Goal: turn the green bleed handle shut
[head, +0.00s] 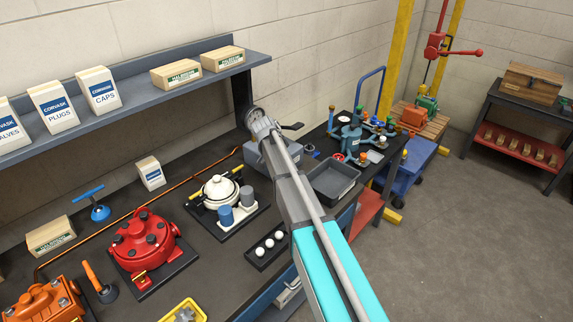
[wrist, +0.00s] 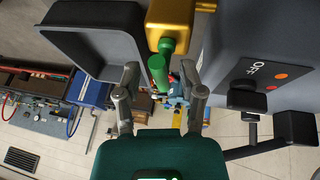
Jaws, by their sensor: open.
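The green bleed handle (wrist: 158,72) shows in the wrist view as a short green bar, attached to a brass-yellow valve body (wrist: 180,22) at the top of the picture. My gripper (wrist: 159,76) is open, with one grey finger on each side of the handle in that view. I cannot tell how deep the handle sits between the fingers, and no contact is clear. In the head view my gripper (head: 262,122) is over the back of the bench beside a grey box (head: 268,157). The handle is hidden there.
The grey box, marked OFF with a black knob (wrist: 247,98), is close on the right in the wrist view. A dark grey bin (wrist: 92,42) is close on the left; it also shows in the head view (head: 335,180). A shelf (head: 150,90) with boxes runs above the bench.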

